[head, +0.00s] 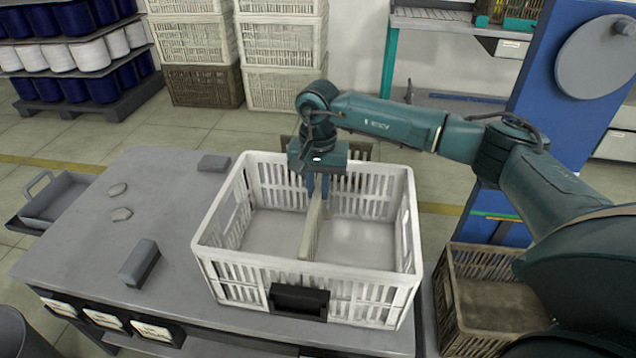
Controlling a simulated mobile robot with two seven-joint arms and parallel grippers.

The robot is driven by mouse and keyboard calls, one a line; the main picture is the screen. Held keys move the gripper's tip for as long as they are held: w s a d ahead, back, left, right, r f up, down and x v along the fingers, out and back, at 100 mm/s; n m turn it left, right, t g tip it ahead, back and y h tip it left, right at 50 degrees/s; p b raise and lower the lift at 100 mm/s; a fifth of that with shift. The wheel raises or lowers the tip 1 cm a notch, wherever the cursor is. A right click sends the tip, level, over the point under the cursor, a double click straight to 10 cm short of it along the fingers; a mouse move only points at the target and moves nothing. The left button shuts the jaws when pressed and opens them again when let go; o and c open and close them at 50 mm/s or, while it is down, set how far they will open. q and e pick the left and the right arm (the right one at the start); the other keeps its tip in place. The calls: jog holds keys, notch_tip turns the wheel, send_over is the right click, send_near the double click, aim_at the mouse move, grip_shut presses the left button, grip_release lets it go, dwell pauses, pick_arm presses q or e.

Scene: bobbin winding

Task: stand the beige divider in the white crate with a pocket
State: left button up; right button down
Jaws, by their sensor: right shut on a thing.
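The white crate (372,280) stands on the grey table, with slatted walls and a black label plate on its front. The beige divider (311,232) is upright inside the crate, running from front to back near the middle, with bare crate floor on both sides. My right gripper (318,190) points down into the crate and is shut on the divider's top edge toward its far end. Whether the divider's lower edge touches the crate floor or sits in a pocket cannot be told. My left gripper is not in view.
A brown crate (455,325) stands low at the right. A grey tray (52,197) is at the left edge.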

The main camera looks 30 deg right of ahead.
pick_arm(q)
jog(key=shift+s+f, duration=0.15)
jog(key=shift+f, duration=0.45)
pick_arm(e)
jog(key=shift+f, duration=0.55)
